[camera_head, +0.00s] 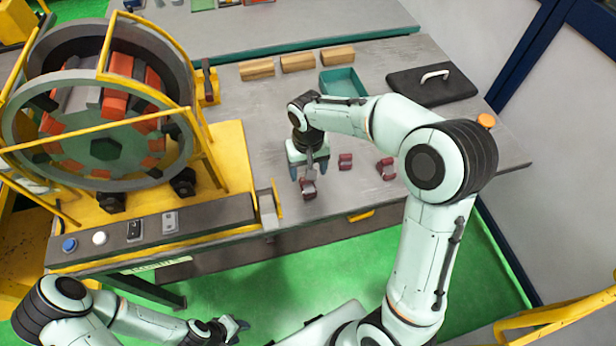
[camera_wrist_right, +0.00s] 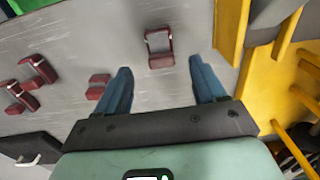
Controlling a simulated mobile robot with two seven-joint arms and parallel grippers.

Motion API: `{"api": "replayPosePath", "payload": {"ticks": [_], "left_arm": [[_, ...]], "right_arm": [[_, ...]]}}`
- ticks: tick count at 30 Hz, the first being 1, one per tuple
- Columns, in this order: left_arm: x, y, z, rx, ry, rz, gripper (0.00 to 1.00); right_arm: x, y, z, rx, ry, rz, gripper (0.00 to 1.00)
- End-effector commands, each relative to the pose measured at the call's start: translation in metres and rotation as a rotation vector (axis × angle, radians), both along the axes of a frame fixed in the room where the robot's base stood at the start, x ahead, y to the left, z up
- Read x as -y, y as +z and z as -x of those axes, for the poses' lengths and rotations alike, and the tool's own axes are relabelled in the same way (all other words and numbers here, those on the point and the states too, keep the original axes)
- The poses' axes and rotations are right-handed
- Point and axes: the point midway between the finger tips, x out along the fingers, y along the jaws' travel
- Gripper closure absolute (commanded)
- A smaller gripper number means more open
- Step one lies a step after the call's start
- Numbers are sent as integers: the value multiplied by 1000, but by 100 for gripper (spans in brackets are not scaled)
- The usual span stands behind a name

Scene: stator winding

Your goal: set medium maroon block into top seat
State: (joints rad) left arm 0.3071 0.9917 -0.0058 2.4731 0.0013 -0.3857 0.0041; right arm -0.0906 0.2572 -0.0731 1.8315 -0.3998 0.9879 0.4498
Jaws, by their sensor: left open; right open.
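Several maroon blocks lie on the grey table. One block (camera_head: 308,189) is just below my right gripper (camera_head: 309,174); in the right wrist view this block (camera_wrist_right: 159,47) lies ahead of and between the fingertips (camera_wrist_right: 161,66). My right gripper is open and empty, apart from the block. A smaller-looking block (camera_head: 345,161) and another block (camera_head: 386,168) lie to the right. I cannot tell surely which is medium. The round stator (camera_head: 105,150) with red-orange segments stands at left; its top seat is not clearly made out. My left gripper (camera_head: 236,328) is open and empty, low in view.
Tan blocks (camera_head: 298,63) and a teal tray (camera_head: 343,82) lie at the table's back. A black case lid (camera_head: 432,84) with a white handle is at right. Yellow bars (camera_head: 150,78) surround the stator. A button panel (camera_head: 135,230) lines its front.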

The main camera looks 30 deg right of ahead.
Motion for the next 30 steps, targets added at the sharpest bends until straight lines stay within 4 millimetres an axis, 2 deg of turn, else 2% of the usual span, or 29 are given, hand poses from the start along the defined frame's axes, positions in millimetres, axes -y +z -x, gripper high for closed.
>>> {"api": "replayPosePath", "payload": {"ticks": [1, 3, 9, 30], "left_arm": [[0, 2, -2, 2, 0, 0, 57], [0, 4, -4, 4, 0, 0, 57], [0, 7, -7, 8, 0, 0, 57], [0, 7, -7, 8, 0, 0, 57]], "right_arm": [[0, 13, -2, 6, 0, -1, 30], [-1, 27, -1, 5, 0, -1, 30], [0, 50, -1, 2, 0, 0, 30], [0, 55, 0, 0, 0, 0, 30]]}}
